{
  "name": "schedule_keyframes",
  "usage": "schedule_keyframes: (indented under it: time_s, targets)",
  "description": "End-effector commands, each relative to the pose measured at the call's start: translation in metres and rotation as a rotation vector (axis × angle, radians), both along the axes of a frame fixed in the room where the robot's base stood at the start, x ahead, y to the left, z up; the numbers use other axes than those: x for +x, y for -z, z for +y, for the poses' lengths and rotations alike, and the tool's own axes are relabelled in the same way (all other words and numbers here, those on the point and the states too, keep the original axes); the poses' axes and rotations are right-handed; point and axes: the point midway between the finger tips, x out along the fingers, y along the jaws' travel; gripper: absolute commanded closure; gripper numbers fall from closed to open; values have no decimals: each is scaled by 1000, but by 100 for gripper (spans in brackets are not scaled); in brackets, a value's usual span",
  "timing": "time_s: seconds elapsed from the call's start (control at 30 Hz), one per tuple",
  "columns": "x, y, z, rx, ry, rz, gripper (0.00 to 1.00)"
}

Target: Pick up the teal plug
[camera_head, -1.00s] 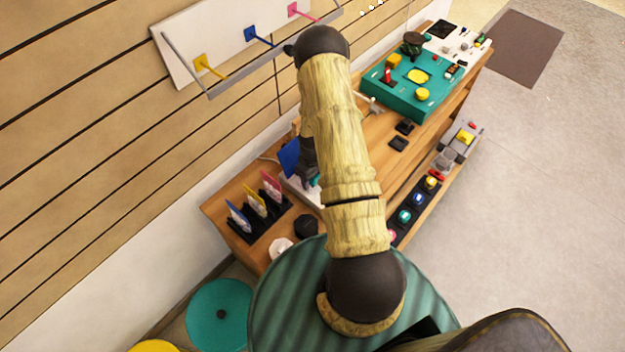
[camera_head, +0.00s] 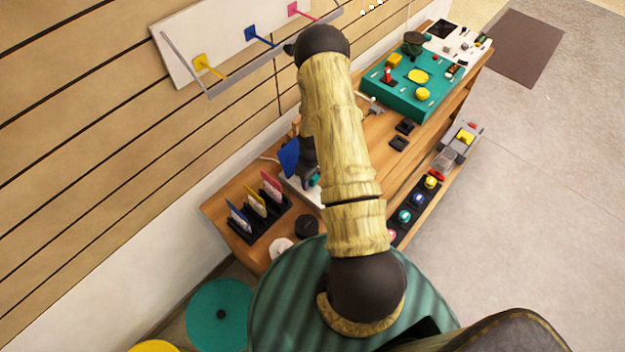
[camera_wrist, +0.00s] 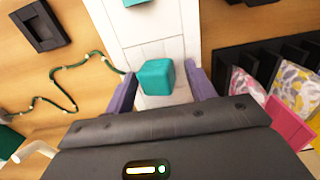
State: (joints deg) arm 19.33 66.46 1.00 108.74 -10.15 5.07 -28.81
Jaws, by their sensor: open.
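The teal plug (camera_wrist: 156,77) is a rounded block on a white panel (camera_wrist: 145,30) in the wrist view. My gripper (camera_wrist: 161,84) is open, with one purple finger on each side of the plug. Contact between the fingers and the plug cannot be made out. In the head view my arm hides most of the gripper and the white panel. A small teal piece (camera_head: 314,180) shows beside my arm there; I cannot tell if it is the same plug.
A black rack (camera_head: 262,222) with colored cards stands left of my arm. A teal box (camera_head: 407,85) with yellow parts sits farther back. A green cord (camera_wrist: 70,75) lies left of the panel. A black square frame (camera_wrist: 40,25) lies nearby.

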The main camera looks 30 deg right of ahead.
Motion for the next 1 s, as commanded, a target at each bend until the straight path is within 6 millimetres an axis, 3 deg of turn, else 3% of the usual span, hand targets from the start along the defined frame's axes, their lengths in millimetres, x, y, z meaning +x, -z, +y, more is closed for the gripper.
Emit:
schedule_keyframes:
  time_s: [0.37, 1.0]
  targets:
    - [2, -44, -5, -2, 2, -5, 42]
    - [3, -145, -5, -3, 0, -6, 42]
